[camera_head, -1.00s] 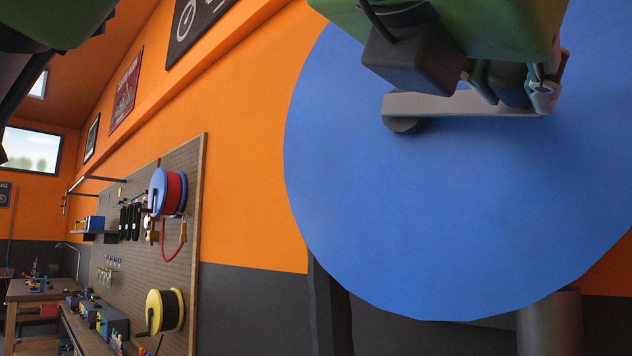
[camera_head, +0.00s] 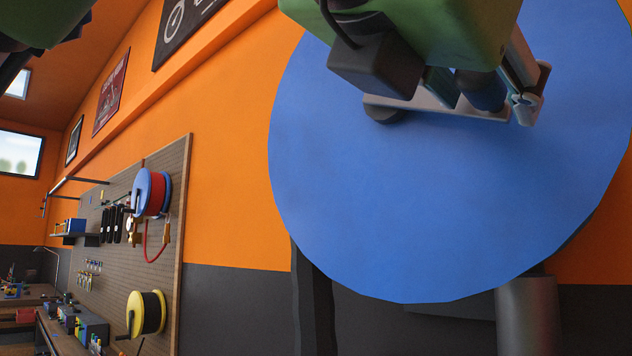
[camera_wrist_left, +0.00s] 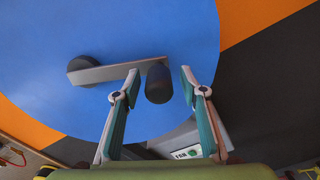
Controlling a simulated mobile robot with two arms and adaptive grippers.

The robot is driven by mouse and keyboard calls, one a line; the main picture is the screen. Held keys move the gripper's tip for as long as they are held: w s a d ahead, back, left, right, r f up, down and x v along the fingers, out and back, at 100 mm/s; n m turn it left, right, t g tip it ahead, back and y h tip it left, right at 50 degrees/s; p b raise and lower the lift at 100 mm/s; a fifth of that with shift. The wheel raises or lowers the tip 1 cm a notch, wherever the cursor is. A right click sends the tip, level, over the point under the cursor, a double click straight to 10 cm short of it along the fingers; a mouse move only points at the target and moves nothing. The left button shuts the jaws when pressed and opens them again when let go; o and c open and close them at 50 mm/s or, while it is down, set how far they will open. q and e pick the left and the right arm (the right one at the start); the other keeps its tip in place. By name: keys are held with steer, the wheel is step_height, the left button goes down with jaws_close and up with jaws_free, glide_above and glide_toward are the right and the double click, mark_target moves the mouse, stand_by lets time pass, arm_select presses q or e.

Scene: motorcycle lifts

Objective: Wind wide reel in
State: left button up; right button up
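The wide reel shows as a big blue disc (camera_head: 400,220) filling the right of the head view, and it also fills much of the left wrist view (camera_wrist_left: 60,40). Its grey crank arm (camera_wrist_left: 110,72) runs from a dark hub (camera_wrist_left: 85,70) to a dark round handle (camera_wrist_left: 158,83). My left gripper (camera_head: 483,97) is at the handle at the top of the head view. In the left wrist view its two fingers (camera_wrist_left: 160,80) stand apart, one on each side of the handle, with visible gaps.
A pegboard (camera_head: 180,220) on the orange wall at the left carries a red-and-blue reel (camera_head: 152,192) and a yellow reel (camera_head: 147,313). A workbench with tools (camera_head: 92,328) stands below it. A grey post (camera_head: 527,315) stands below the disc.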

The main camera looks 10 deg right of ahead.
arm_select(q)
steer(key=v, duration=1.2)
